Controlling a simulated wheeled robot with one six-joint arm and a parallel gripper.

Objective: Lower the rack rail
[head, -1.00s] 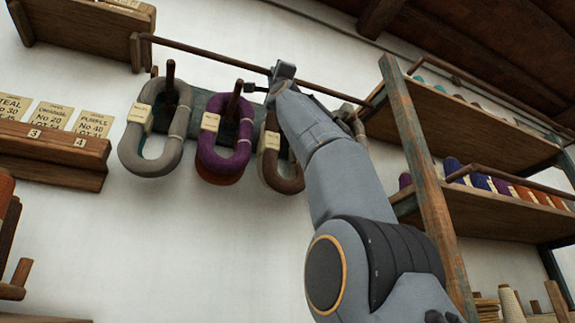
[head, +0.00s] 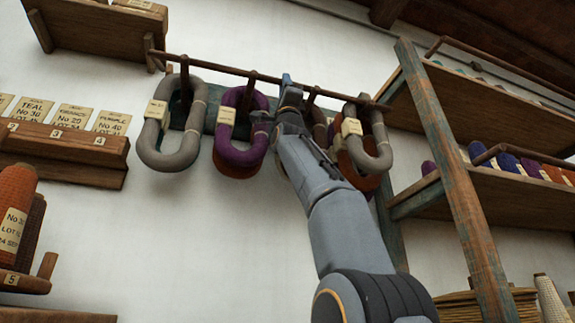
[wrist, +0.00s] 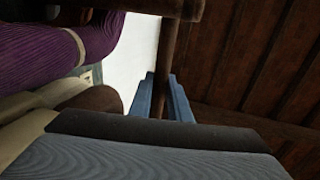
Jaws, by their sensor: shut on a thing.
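The rack rail (head: 218,69) is a thin dark brown bar crossing the wall rack in the head view. It runs across the peg ends, near the tops of the hanging skeins. My gripper (head: 288,84) is shut on the rail right of its middle. In the wrist view the rail (wrist: 166,50) passes between the blue jaws of my gripper (wrist: 160,98). The skeins behind it are a grey one (head: 154,157), a purple one (head: 232,157), a brown one partly hidden by my arm, and another grey one (head: 371,163) with orange behind it.
A wooden shelf unit (head: 442,150) with cones stands close on the right. A label ledge (head: 70,160) and a small upper shelf (head: 95,28) are on the left. Bare white wall (head: 200,240) lies below the skeins. The purple skein (wrist: 60,40) is close in the wrist view.

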